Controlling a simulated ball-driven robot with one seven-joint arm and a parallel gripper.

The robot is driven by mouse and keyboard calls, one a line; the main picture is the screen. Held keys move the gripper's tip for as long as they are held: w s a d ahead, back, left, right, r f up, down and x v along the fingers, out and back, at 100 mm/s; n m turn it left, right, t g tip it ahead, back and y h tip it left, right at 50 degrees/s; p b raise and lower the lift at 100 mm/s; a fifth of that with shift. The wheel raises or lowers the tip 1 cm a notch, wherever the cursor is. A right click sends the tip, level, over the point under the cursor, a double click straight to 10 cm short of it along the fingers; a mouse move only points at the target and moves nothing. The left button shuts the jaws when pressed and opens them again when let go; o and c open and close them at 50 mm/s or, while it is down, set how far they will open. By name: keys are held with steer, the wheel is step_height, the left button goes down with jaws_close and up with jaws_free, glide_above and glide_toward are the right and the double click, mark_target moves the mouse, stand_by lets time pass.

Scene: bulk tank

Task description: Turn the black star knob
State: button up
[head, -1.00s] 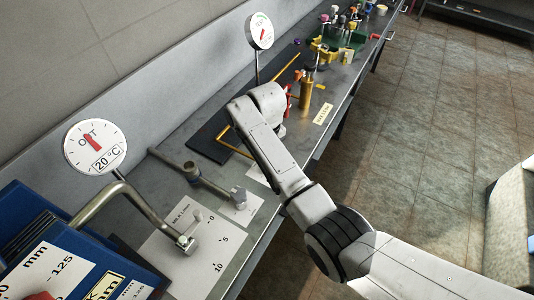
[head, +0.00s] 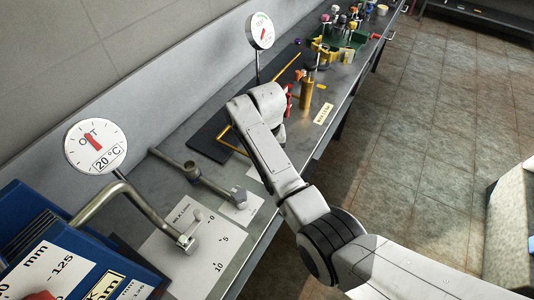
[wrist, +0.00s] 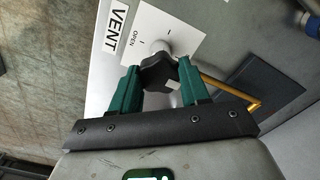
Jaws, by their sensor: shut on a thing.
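The black star knob (wrist: 160,72) shows in the wrist view, in front of a white plate marked OPEN (wrist: 172,28). My gripper (wrist: 158,80) has its two green fingers on either side of the knob and is shut on it. A pale shaft or collar shows just behind the knob. In the head view the knob and my fingers are hidden behind my own arm.
A VENT label (wrist: 118,32) is beside the plate. In the head view, a dial gauge (head: 96,146) and a bent metal pipe (head: 140,205) stand at the left. A second gauge (head: 260,30), a brass cylinder (head: 306,94) and a green tray (head: 328,54) are farther back.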

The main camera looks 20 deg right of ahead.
stand_by(0.3)
steer(key=o, duration=1.1)
steer(key=shift+c, duration=0.2)
step_height(320, 180, up, 11)
steer(key=shift+f, duration=0.1)
